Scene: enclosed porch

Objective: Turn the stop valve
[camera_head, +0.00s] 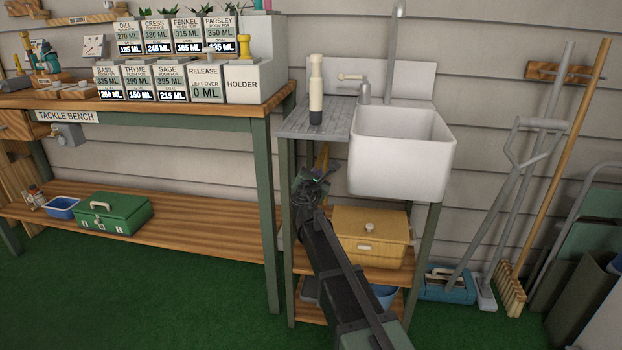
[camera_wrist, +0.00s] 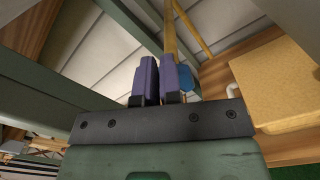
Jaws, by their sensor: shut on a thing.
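In the wrist view the stop valve shows as a small blue handle (camera_wrist: 186,76) close against the right finger, in front of a yellowish pipe (camera_wrist: 170,35) that runs up the wall. My gripper (camera_wrist: 160,75) has two purple fingers close together, shut on the valve; the fingers hide most of the gripped part. In the head view my gripper (camera_head: 316,180) is under the grey side counter (camera_head: 318,120), left of the white sink (camera_head: 400,155). A bit of the yellowish pipe (camera_head: 323,158) shows behind it. The valve handle cannot be made out there.
A cream bottle-like object (camera_head: 316,85) stands on the counter.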

